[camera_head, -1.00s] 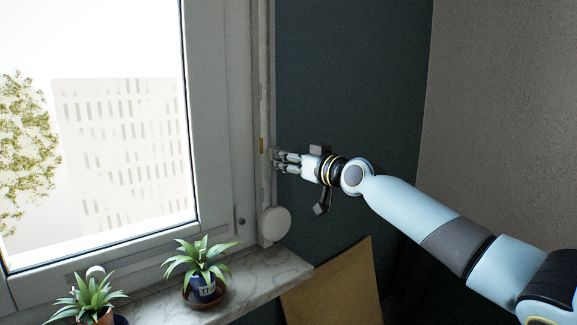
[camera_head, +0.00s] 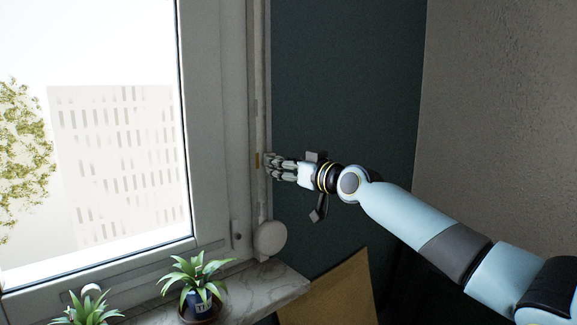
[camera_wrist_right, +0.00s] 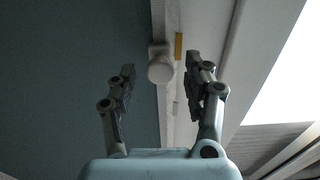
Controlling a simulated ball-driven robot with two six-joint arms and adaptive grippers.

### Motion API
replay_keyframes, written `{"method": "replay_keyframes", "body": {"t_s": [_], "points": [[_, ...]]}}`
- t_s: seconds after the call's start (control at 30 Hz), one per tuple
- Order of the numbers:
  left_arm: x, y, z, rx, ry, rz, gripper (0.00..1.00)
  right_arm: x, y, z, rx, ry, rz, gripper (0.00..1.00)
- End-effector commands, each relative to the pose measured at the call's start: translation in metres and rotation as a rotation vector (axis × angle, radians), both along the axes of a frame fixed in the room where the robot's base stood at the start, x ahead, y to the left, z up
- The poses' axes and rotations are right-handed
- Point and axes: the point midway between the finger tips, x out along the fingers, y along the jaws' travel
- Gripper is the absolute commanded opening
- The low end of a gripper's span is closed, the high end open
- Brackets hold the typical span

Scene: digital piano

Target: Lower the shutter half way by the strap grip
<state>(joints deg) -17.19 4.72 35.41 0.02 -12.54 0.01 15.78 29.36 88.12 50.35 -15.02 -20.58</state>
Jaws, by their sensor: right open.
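The strap (camera_head: 261,110) runs up the right side of the window frame. The pale knob-like strap grip (camera_wrist_right: 161,68) shows in the right wrist view, ahead of and between my fingertips, with no clear contact. In the head view the fingers seem to hide it. My right gripper (camera_head: 268,165) is open beside the strap, level with a small yellow mark (camera_head: 257,159); its spread fingers also show in the right wrist view (camera_wrist_right: 160,75). The window pane (camera_head: 110,130) shows no shutter across its visible part. My left gripper is out of view.
A round white strap winder (camera_head: 270,237) sits below the gripper. Potted plants (camera_head: 197,274) stand on the marble sill (camera_head: 245,290). A tan board (camera_head: 330,292) leans under the sill's right end. The dark wall (camera_head: 345,80) right of the frame is clear.

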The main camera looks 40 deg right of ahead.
Motion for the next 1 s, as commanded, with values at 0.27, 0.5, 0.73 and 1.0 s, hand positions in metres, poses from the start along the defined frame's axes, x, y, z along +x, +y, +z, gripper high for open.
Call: {"method": "replay_keyframes", "body": {"t_s": [0.27,0.5,0.73,1.0], "points": [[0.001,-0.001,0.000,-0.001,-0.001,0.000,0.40,-0.039,-0.004,-0.001,-0.007,0.002,0.000,0.51],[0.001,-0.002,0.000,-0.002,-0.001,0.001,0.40,-0.064,-0.006,-0.001,-0.005,0.001,-0.001,0.51],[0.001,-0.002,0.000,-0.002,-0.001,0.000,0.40,-0.072,-0.006,0.000,-0.001,0.000,0.001,0.51],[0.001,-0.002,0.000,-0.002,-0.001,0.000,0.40,-0.072,-0.006,0.000,0.000,-0.001,0.001,0.51]]}}
